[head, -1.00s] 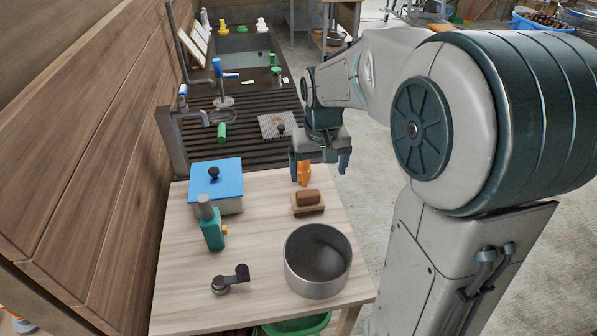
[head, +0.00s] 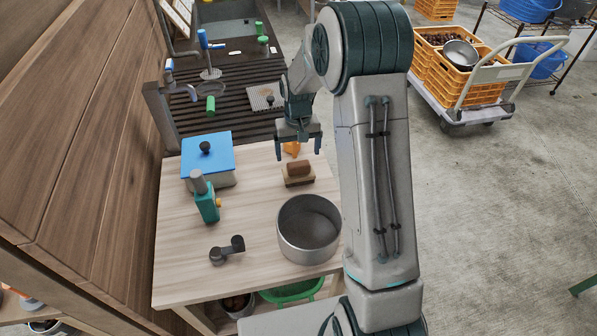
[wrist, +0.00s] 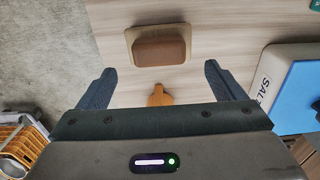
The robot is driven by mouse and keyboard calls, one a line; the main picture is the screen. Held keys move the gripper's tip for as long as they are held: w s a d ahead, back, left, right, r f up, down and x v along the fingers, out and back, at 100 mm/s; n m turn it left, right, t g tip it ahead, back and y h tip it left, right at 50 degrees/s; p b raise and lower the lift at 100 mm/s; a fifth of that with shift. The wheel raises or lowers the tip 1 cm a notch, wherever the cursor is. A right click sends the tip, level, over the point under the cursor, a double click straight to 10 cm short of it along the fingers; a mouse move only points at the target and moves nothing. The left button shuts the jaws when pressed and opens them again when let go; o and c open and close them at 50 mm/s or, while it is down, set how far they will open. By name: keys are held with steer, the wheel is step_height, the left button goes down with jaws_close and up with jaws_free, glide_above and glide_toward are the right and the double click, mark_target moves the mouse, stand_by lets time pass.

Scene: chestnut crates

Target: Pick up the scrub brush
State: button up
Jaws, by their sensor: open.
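The scrub brush (head: 298,172), a brown block on a tan base, lies on the pale wooden table (head: 180,265) near its far right part. My gripper (head: 298,149) is open and empty, just beyond the brush in the head view and apart from it. In the wrist view the brush (wrist: 158,46) lies ahead of the open fingers, roughly centred between them. A small orange object (wrist: 160,96) shows between the fingers, closer to the palm; my gripper partly hides it in the head view.
A blue-lidded box (head: 208,158), a teal bottle (head: 206,204) and a dark-handled metal piece (head: 226,250) stand on the left. A round metal pot (head: 308,228) stands nearer than the brush. A slatted drain area (head: 235,100) lies beyond the table.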

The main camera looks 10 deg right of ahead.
mark_target(298, 163)
steer(key=shift+s+f+p, duration=0.2)
steer(key=shift+f+p, duration=0.6)
steer(key=shift+f, duration=2.2)
steer(key=c, duration=1.1)
steer(key=shift+c, duration=0.2)
steer(key=shift+r, duration=0.15)
steer(key=shift+r, duration=0.65)
step_height(298, 163, up, 3)
steer(key=shift+s+d+f+b, duration=0.1)
steer(key=shift+b, duration=0.65)
steer(key=s+d+r+b, duration=0.1)
steer(key=s+d+r, duration=0.1)
steer(key=s, duration=0.3)
steer(key=s+d+r+b, duration=0.1)
steer(key=s+d+r, duration=0.1)
steer(key=s+r, duration=0.2)
steer(key=shift+s+d+r, duration=0.35)
steer(key=shift+s+d, duration=0.05)
steer(key=shift+s, duration=0.3)
